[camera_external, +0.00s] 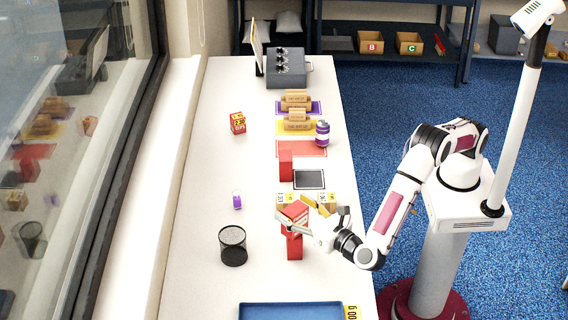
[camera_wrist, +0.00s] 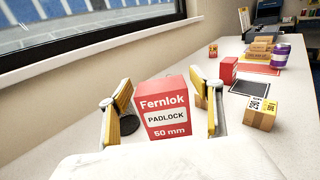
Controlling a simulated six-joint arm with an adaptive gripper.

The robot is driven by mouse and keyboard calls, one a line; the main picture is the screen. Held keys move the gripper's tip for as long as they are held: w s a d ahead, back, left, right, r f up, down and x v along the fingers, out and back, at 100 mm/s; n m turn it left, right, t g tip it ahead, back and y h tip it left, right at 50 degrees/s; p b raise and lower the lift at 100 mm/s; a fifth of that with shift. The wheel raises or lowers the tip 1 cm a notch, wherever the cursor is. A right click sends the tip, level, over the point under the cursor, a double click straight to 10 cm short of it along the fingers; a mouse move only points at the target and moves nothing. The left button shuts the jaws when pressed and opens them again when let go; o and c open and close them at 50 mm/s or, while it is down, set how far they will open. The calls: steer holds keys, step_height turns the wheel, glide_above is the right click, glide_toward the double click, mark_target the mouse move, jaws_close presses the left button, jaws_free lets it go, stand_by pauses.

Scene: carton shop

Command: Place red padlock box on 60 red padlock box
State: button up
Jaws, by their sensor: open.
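A red padlock box (camera_wrist: 165,108) marked "Fernlok PADLOCK 50 mm" is between my gripper's fingers (camera_wrist: 170,105) in the wrist view, with gaps at both sides. The gripper is open. In the external view my gripper (camera_external: 300,222) is around this tilted red box (camera_external: 293,211). A red part (camera_external: 294,247) shows directly below; I cannot tell whether it is a second box, or whether anything touches. Another red box (camera_external: 286,165) stands upright at the red mat's near edge, and it also shows in the wrist view (camera_wrist: 228,70). No "60" is readable.
A black mesh cup (camera_external: 233,246) and a small purple padlock (camera_external: 237,200) are left of my gripper. Yellow-labelled cartons (camera_wrist: 262,113) stand just behind it. A blue tray (camera_external: 290,311) is at the near edge. A purple-white can (camera_external: 322,134) stands farther back. The table's left side is mostly clear.

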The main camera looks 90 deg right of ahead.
steer(key=v, duration=1.2)
steer(key=shift+w, duration=0.1)
stand_by(0.6)
steer(key=w+d+r+n+t+y, duration=0.2)
steer(key=w+r+n+y, duration=0.25)
steer(key=w+r, duration=0.3)
steer(key=w+d+r+n+t+y, duration=0.2)
steer(key=w+r+n+y, duration=0.2)
steer(key=w+r+n, duration=0.4)
steer(key=s+d+r+n+y, duration=0.3)
steer(key=d+r+n+y, duration=0.4)
steer(key=r+n, duration=0.5)
steer(key=s+d+f+n+g+h, duration=0.1)
steer(key=s+d+f+n+g, duration=0.2)
steer(key=s, duration=1)
steer(key=s+d+f+n+g, duration=0.4)
steer(key=s+d+f+n, duration=0.5)
steer(key=s+d, duration=0.5)
steer(key=s+d+f+n+g+h, duration=0.1)
steer(key=s+d+f+n+g, duration=0.3)
steer(key=s, duration=0.9)
steer(key=d+f+n, duration=0.2)
steer(key=d+n, duration=0.2)
steer(key=d, duration=0.1)
steer(key=shift+s+d+h, duration=0.25)
steer(key=shift+s+h, duration=0.1)
steer(key=shift+s, duration=0.05)
